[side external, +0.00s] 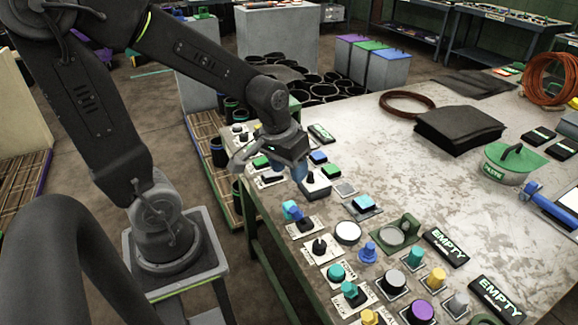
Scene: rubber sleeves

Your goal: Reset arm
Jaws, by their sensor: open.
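My gripper (262,160) is at the left edge of the worktable (385,140), low over a group of small controls. Its jaws are open, and one jaw points left. My wrist hides part of the table edge and some of the small controls. I cannot tell whether the gripper touches anything.
Several coloured knobs and buttons, such as a purple one (420,311), crowd the table's front. Black "EMPTY" signs (446,247) lie among them. Black sheets (459,130), a green-lidded tin (515,160) and a coiled cable (549,78) are further back. The table's middle is mostly clear.

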